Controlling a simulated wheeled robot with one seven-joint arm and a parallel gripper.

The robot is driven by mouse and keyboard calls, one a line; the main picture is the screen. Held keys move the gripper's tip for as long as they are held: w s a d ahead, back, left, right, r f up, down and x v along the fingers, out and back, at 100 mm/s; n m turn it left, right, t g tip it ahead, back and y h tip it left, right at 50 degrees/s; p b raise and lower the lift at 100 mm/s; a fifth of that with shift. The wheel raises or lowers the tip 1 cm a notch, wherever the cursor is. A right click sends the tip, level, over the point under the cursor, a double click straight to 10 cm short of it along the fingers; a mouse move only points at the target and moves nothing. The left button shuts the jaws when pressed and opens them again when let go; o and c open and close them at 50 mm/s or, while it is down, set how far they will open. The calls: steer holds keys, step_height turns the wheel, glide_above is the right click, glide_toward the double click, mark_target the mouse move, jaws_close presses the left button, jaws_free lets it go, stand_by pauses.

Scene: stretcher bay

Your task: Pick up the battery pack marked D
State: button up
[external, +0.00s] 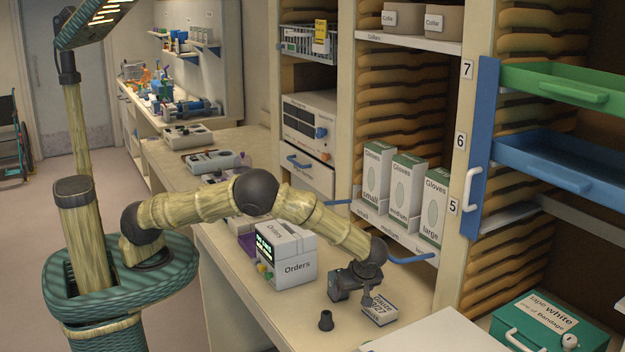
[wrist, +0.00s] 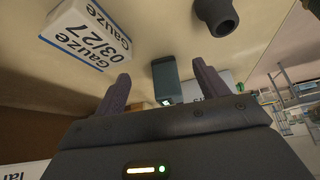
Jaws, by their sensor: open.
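My gripper (external: 350,284) hangs low over the counter in the external view, beside a gauze box. In the wrist view my gripper (wrist: 162,84) is open, its two fingers apart with nothing held. A dark grey-green block (wrist: 167,76) with a small green light or mark at its lower end shows between the fingers in that view. It may be a battery pack. No letter D can be read on it, and I cannot tell how far it is from the fingertips.
The white gauze box (external: 380,308) marked 03/27 lies close to the gripper. A dark round stopper-like piece (external: 326,321) stands nearby. The Orders box (external: 285,258) is to the left. Glove boxes (external: 407,185) stand on a shelf behind.

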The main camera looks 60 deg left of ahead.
steer(key=a+p, duration=0.1)
steer(key=a, duration=0.2)
steer(key=w+a, duration=0.1)
steer(key=a, duration=0.2)
steer(key=shift+w+a+p, duration=0.15)
steer(key=shift+p, duration=0.25)
steer(key=shift+a, duration=0.3)
steer(key=p+x, duration=0.1)
steer(key=x, duration=0.1)
steer(key=p+x, duration=0.1)
steer(key=x, duration=0.2)
steer(key=shift+w+a, duration=0.1)
steer(key=shift+a, duration=0.4)
steer(key=shift+c, duration=0.4)
steer(key=c, duration=1.3)
steer(key=shift+r, duration=0.1)
steer(key=shift+c, duration=0.2)
